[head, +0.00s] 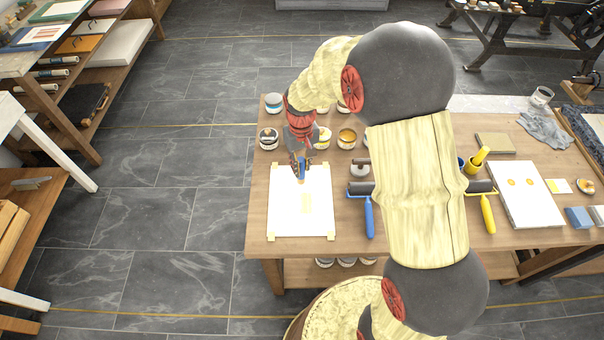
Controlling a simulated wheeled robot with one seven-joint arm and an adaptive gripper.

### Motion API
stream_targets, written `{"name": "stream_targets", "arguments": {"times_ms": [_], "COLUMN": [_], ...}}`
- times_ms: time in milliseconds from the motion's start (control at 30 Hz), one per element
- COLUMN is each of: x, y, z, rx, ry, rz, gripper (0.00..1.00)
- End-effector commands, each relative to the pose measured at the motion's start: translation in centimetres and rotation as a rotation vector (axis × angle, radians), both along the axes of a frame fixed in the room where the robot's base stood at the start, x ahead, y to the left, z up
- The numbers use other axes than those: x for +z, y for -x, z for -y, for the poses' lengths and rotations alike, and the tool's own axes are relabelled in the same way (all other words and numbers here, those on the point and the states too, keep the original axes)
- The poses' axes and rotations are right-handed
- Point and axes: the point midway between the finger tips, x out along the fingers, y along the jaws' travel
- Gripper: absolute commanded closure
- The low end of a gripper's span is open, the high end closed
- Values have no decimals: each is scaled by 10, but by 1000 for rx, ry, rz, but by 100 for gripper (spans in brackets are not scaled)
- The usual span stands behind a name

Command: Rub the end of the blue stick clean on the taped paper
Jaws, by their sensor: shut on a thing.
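The white taped paper (285,215) lies flat at the left end of the wooden table, with tan tape at its corners. A faint yellowish smear shows near its middle. My gripper (300,172) points down over the paper's upper part and is shut on the small blue stick (314,180). The stick lies slantwise at the fingertips, low over the paper. The fingers hide part of it. I cannot tell whether its end touches the paper.
Several small ink pots, including one of ochre (347,136), stand behind the paper. A blue-handled roller (369,218) lies to its right, and a yellow-handled roller (487,214) lies farther right. My arm hides the table between them.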

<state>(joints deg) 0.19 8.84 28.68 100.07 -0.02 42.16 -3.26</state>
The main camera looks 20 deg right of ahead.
Motion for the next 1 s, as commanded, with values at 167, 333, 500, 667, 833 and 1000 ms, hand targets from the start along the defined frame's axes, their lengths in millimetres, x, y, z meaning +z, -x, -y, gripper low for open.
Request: {"name": "stream_targets", "arguments": {"times_ms": [167, 333, 500, 667, 833, 1000], "x": [20, 32, 33, 33, 33, 21], "y": [-3, -5, -5, -5, -5, -3], "z": [0, -1, -1, -1, -1, -1], "rx": [0, 0, 0, 0, 0, -7], "ry": [0, 0, 0, 0, 0, 0], "rz": [3, 2, 2, 2, 2, -3], "gripper": [100, 100, 100, 100, 100, 100]}}
